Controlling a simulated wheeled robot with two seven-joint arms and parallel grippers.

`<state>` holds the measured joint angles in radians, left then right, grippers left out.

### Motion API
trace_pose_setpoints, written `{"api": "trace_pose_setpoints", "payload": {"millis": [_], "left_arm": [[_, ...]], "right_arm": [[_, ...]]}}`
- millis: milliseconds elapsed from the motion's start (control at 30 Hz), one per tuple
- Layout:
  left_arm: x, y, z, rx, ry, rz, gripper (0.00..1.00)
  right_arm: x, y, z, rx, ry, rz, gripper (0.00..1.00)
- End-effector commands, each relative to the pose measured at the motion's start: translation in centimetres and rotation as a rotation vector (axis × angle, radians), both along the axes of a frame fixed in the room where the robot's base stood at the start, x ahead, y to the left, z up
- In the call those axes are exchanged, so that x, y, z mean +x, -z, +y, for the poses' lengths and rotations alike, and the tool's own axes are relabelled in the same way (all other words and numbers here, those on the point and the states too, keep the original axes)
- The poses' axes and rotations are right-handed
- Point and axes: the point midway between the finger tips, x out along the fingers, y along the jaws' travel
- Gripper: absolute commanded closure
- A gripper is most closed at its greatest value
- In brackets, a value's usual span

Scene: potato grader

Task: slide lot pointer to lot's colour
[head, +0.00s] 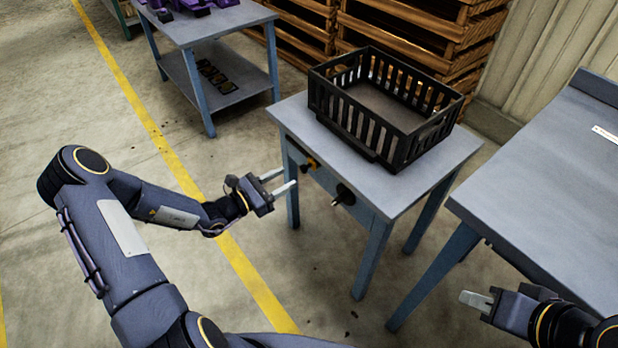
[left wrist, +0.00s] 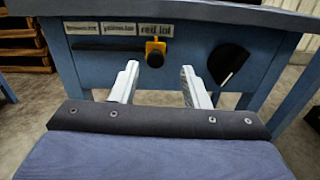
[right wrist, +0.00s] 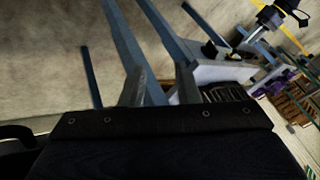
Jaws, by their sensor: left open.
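The lot pointer, a yellow-orange slider with a dark knob (left wrist: 155,52), sits at the right part of a dark horizontal slot (left wrist: 105,46) on the blue table front. A third label (left wrist: 84,28) at the left is blurred. The pointer also shows in the head view (head: 311,163). My left gripper (head: 283,181) is open and empty, in front of the pointer and apart from it. My right gripper (head: 470,299) is open and empty at the lower right.
A black knob (left wrist: 230,62) is right of the slot. A black slatted crate (head: 345,112) stands on the table (head: 440,160); I see no potatoes in it. A grey bench (head: 540,170) is at the right. A cart (head: 225,22) with purple items is behind.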

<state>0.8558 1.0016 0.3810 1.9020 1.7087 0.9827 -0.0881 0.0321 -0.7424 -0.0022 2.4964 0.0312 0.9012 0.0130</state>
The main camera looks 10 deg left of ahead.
Motion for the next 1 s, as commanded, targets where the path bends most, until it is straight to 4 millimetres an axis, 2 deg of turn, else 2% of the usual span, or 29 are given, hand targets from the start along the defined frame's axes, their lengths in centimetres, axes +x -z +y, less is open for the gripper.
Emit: {"api": "trace_pose_setpoints", "payload": {"millis": [33,167,433,600,967,1000], "left_arm": [[0.2,0.8,0.2,-0.018,-0.02,0.011,0.58],[1.1,1.1,-0.2,-0.028,-0.031,0.018,0.58],[4.4,1.0,-3.0,-0.026,-0.025,0.015,0.58],[5.9,1.0,-4.1,-0.025,-0.027,0.017,0.58],[6.4,0.9,-4.5,-0.026,-0.028,0.017,0.58],[6.4,0.9,-4.5,-0.026,-0.027,0.017,0.64]], "right_arm": [[0.0,0.3,0.0,0.0,0.0,0.0,0.71],[0.0,0.5,0.0,0.0,0.0,-0.001,0.71],[0.0,1.3,0.0,0.0,0.0,-0.001,0.71],[0.0,1.6,0.0,0.0,0.0,0.0,0.71],[0.0,1.7,0.0,0.0,0.0,0.0,0.71],[0.0,1.7,0.0,0.0,0.0,0.0,0.71]]}}
